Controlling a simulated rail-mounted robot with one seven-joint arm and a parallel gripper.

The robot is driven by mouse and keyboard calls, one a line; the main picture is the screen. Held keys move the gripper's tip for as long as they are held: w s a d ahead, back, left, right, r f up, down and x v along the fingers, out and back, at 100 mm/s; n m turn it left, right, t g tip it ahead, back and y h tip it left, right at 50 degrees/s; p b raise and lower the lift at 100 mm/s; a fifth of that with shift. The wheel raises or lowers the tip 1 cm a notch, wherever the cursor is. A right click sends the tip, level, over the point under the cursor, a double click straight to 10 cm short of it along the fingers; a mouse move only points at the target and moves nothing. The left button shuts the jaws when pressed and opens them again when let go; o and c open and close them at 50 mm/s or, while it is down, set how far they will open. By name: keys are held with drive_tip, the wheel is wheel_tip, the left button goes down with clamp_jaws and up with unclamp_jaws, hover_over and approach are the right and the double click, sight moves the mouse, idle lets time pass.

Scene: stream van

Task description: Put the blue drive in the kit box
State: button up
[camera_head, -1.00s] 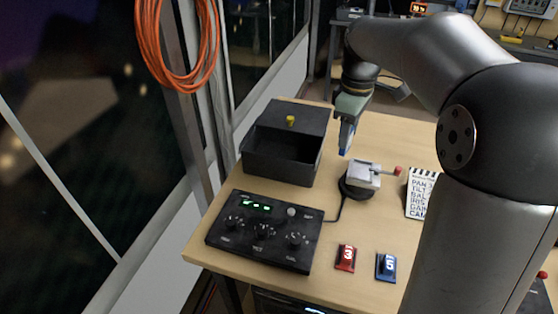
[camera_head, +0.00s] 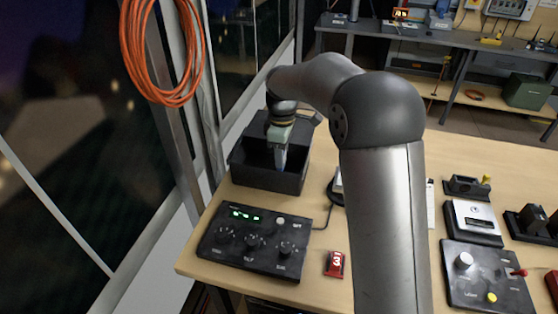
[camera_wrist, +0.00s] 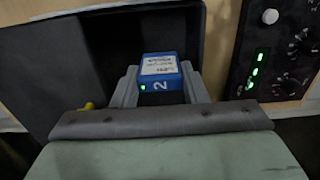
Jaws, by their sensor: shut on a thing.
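The blue drive (camera_wrist: 161,68) has a white label, a small green light and the number 2. My gripper (camera_wrist: 160,85) is shut on the blue drive, which sticks out past the fingertips in the wrist view. In the head view my gripper (camera_head: 281,158) points down over the opening of the kit box (camera_head: 262,178), a black box with a raised lid at the left rear of the table. The wrist view shows the dark interior of the kit box (camera_wrist: 110,45) around the drive. I cannot tell how far the drive is above the box floor.
A black control panel (camera_head: 254,240) with knobs and a green display stands in front of the box. Another panel (camera_head: 487,277) stands at the right. My arm hides part of the table.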

drive_tip(key=shift+w+a+f, duration=0.1)
drive_tip(key=shift+a+f, duration=0.05)
drive_tip(key=shift+f, duration=0.1)
drive_tip(key=shift+w+a+f, duration=0.1)
drive_tip(key=shift+a+f, duration=0.1)
drive_tip(key=shift+f, duration=1.6)
drive_tip(key=shift+f, duration=0.1)
drive_tip(key=shift+f, duration=0.15)
drive_tip(key=o, duration=0.7)
